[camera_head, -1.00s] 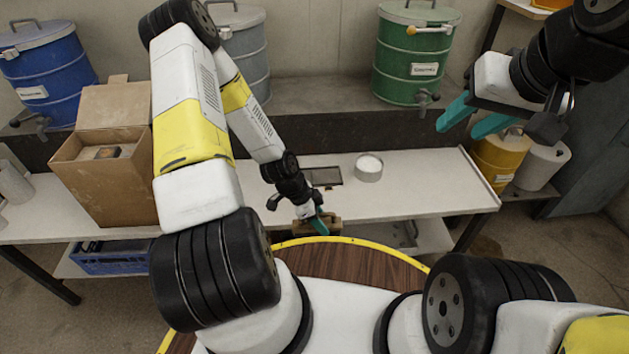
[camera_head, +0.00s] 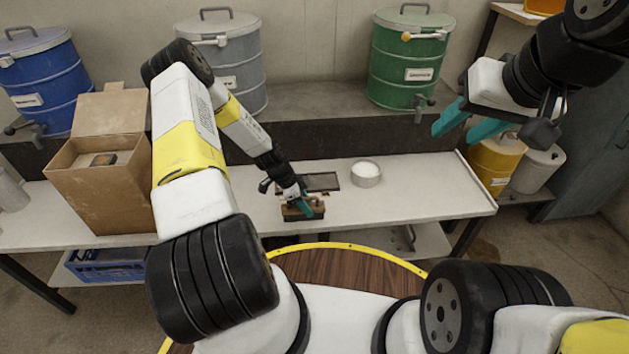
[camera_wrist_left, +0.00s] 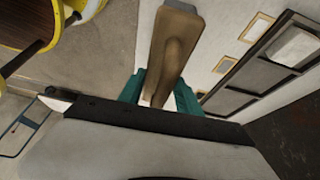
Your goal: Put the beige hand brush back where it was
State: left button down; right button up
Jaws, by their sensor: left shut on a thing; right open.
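The beige hand brush (camera_wrist_left: 178,38) is between the teal fingers of my left gripper (camera_wrist_left: 160,95) in the left wrist view. In the head view, my left gripper (camera_head: 303,200) is shut on the brush (camera_head: 296,213) at the front edge of the white bench, left of its middle. From these views I cannot tell whether the brush touches the bench top. My right gripper (camera_head: 472,122) is open and empty, raised in the air at the right, in front of the wall.
The white bench (camera_head: 420,187) has free room at its right. A dark framed tray (camera_head: 322,181) and a round dish of white stuff (camera_head: 366,173) lie behind the brush. An open cardboard box (camera_head: 100,190) stands at left. Blue, grey and green drums (camera_head: 410,60) stand behind.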

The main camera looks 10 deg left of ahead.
pick_arm(q)
jog(key=c, duration=0.8)
grip_release()
jog(key=shift+f, duration=0.1)
jog(key=shift+c, duration=0.2)
